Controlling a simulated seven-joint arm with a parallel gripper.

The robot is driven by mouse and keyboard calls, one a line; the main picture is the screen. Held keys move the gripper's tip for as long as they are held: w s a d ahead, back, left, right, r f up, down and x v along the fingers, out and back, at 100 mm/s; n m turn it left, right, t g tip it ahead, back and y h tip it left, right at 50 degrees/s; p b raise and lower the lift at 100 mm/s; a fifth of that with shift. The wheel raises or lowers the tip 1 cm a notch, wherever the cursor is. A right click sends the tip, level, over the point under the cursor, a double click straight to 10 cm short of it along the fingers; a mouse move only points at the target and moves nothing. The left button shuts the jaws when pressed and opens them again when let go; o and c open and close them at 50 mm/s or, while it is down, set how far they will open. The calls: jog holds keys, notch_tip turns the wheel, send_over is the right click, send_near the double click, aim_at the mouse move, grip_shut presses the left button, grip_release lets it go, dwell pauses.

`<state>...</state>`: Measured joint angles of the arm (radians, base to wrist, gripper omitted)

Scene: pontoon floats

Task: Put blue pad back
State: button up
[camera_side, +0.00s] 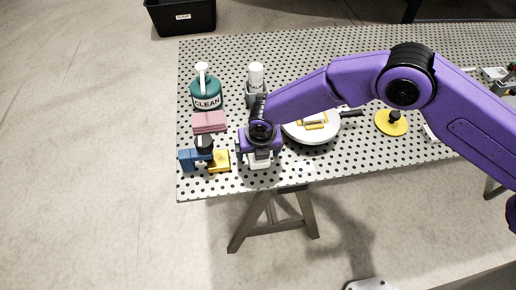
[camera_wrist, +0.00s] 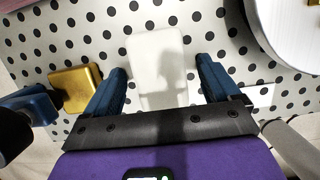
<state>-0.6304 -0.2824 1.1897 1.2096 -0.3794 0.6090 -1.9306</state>
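The blue pad (camera_side: 187,160) is at the table's front left corner, beside a yellow block (camera_side: 219,160). In the wrist view the blue pad (camera_wrist: 38,103) is at the left edge, partly covered by a dark rounded part, and the yellow block (camera_wrist: 76,88) is right of it. My gripper (camera_side: 260,162) is low over the table, right of both. Its blue fingers (camera_wrist: 161,85) are apart, with a white block (camera_wrist: 158,60) between them and gaps on both sides. It is not holding the blue pad.
A black-topped item (camera_side: 204,142) stands by the blue pad. Behind are pink sponges (camera_side: 209,122), a teal CLEAN bottle (camera_side: 206,92) and a white-capped bottle (camera_side: 256,78). A round white pan (camera_side: 318,133) is close on the right, then a yellow disc (camera_side: 391,123). The front edge is near.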

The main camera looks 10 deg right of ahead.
jog(key=v, duration=1.2)
jog(key=shift+r, duration=0.2)
jog(key=s+d+r+m+g, duration=0.1)
jog(key=s+d+r+m, duration=0.25)
jog(key=d, duration=0.35)
jog(key=s+d+r+m, duration=0.3)
jog(key=d+r+m, duration=0.1)
jog(key=d+m, duration=0.15)
jog(key=s+d+r+m+g, duration=0.1)
jog(key=s+d+r+m, duration=0.2)
jog(key=d, duration=0.5)
jog(key=s+d+r+m+g, duration=0.1)
jog(key=s+d+m, duration=1)
jog(key=s+d, duration=0.5)
jog(key=d, duration=0.4)
jog(key=shift+s+r, duration=0.2)
jog(key=shift+s, duration=0.05)
